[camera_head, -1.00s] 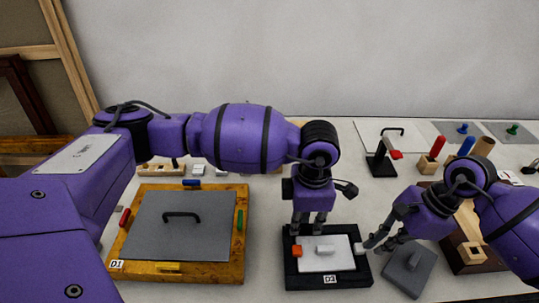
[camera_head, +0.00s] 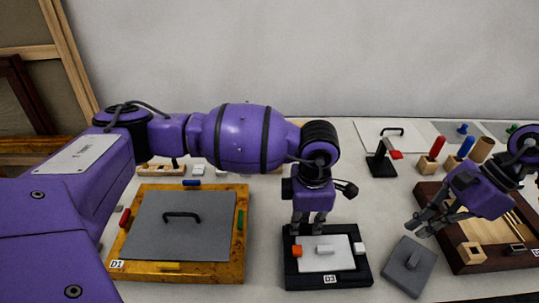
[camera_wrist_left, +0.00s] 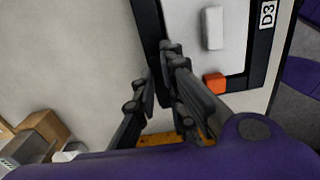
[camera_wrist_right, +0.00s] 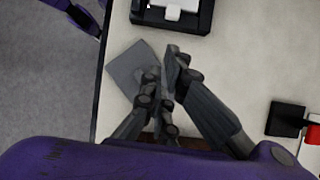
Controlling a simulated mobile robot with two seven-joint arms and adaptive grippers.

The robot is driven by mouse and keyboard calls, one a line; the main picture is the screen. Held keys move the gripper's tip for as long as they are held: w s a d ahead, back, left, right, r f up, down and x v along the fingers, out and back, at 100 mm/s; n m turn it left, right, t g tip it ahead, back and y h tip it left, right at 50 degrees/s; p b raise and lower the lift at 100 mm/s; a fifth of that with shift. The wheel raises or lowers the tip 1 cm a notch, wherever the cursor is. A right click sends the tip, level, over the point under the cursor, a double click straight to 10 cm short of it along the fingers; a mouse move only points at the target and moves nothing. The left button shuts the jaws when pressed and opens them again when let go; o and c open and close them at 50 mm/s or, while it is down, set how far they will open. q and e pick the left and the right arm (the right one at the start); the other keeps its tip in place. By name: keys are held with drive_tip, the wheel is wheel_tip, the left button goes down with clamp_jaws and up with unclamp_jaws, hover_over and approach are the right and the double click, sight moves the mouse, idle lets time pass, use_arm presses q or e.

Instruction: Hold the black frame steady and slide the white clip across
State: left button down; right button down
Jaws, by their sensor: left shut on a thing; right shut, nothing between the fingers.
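The black frame (camera_head: 287,272), labelled D3, lies on the table around a white panel (camera_head: 312,264) with a white handle (camera_head: 325,250). An orange clip (camera_head: 297,251) is on its left side. The white clip (camera_head: 360,249) is on its right side, over the panel's edge. My left gripper (camera_head: 307,231) is shut on the frame's back bar; the left wrist view shows its fingers around the bar (camera_wrist_left: 152,40). My right gripper (camera_head: 413,231) is shut and empty, right of the frame and apart from it. The frame (camera_wrist_right: 140,15) also shows in the right wrist view.
A grey plate with a handle (camera_head: 408,270) lies just right of the frame, near my right gripper. A dark wooden tray (camera_head: 500,258) stands further right. A yellow-wood frame (camera_head: 236,262), labelled D1, is at left. A black stand with a red part (camera_head: 381,165) is behind.

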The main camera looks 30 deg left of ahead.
sight(359, 249)
drive_tip(key=shift+d+f+g+y, duration=0.1)
drive_tip(key=shift+f+g+y, duration=0.2)
drive_tip(key=shift+f+y, duration=0.4)
drive_tip(key=shift+w+d+f+g+y, duration=0.1)
drive_tip(key=shift+w+f+g+y, duration=0.1)
drive_tip(key=shift+f+g+y, duration=0.25)
use_arm(q)
drive_tip(key=shift+d, duration=0.1)
use_arm(e)
drive_tip(key=shift+w+d+r+y, duration=0.15)
drive_tip(key=shift+w+d+y, duration=0.1)
drive_tip(key=shift+y, duration=0.3)
drive_tip(key=shift+w+r, duration=0.1)
drive_tip(key=shift+r, duration=0.05)
drive_tip(key=shift+s+a+n, duration=0.2)
drive_tip(key=shift+n, duration=0.1)
drive_tip(key=x, duration=0.9)
drive_tip(key=shift+s+a+f, duration=0.1)
drive_tip(key=shift+a+f, duration=0.1)
drive_tip(key=shift+f, duration=0.05)
